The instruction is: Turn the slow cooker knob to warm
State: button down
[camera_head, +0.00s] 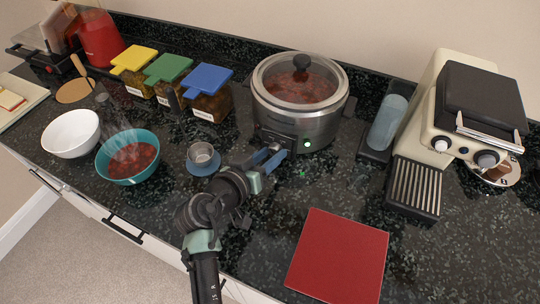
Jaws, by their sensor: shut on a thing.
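The slow cooker (318,126) is a round steel pot with a glass lid, standing at the back middle of the counter. Dark red food shows through the lid. A green light (308,143) glows on its front control panel. My arm reaches up from the front, and my gripper (276,153) is at the panel, left of the light. Its blue fingers are shut on the slow cooker knob, which they mostly hide. The knob's pointer and setting marks cannot be read.
A small metal cup (202,156) on a blue saucer (203,168) stands close left of my arm. A teal bowl (117,172) and white bowl (70,132) are farther left. A red board (338,257) lies front right. A coffee machine (465,110) stands right.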

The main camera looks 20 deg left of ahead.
jog(key=shift+c, duration=2.2)
grip_release()
jog(key=shift+s, duration=0.1)
jog(key=b+v, duration=0.1)
jog(key=v, duration=1.2)
